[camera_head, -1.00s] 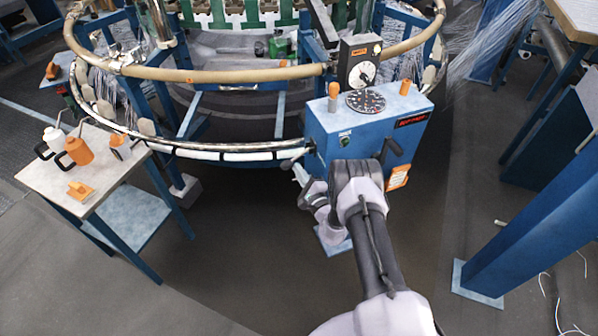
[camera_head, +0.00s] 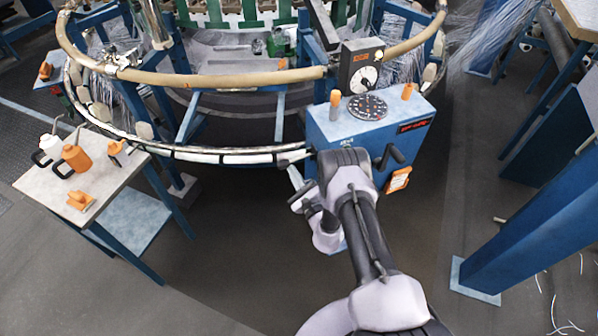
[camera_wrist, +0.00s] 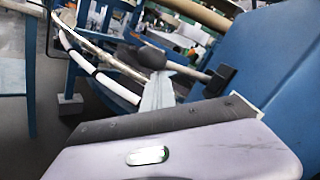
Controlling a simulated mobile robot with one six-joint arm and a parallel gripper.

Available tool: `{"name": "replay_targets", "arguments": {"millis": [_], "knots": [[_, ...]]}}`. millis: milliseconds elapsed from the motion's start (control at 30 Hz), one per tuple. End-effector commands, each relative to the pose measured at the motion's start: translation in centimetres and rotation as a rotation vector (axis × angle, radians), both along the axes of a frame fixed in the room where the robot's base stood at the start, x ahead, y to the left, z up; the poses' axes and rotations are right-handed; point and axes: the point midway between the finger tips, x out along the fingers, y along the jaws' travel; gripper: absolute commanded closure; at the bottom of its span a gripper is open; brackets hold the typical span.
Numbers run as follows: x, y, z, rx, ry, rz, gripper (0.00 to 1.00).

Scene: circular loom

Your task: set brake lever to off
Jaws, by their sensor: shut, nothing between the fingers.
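The brake lever (camera_head: 285,162) appears as a black-knobbed lever on the left side of the blue control box (camera_head: 322,127). In the head view it points left and slightly down. In the wrist view its round dark knob (camera_wrist: 150,58) is in the middle, with the shaft running right to a dark mount on the blue box. My gripper (camera_wrist: 159,80) is shut, its pale fingers just below the knob in the picture. Whether they touch it I cannot tell. In the head view my arm covers the box's lower front. No off marking is readable.
The loom's tan ring (camera_head: 210,76) and lower rail (camera_head: 225,155) curve behind the lever. A black crank handle (camera_head: 391,156) sits on the box's front. A side table (camera_head: 115,183) with oil cans stands left. A blue post (camera_head: 525,235) stands right.

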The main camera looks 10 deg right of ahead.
Motion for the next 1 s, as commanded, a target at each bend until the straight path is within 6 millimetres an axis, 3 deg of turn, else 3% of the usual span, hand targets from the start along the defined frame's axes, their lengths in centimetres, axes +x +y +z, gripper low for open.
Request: {"name": "replay_targets", "arguments": {"millis": [600,1000], "knots": [[0.0,0.6,4.2,0.498,0.078,0.0,1.0],[0.0,0.4,5.2,0.506,0.08,0.001,1.0]]}}
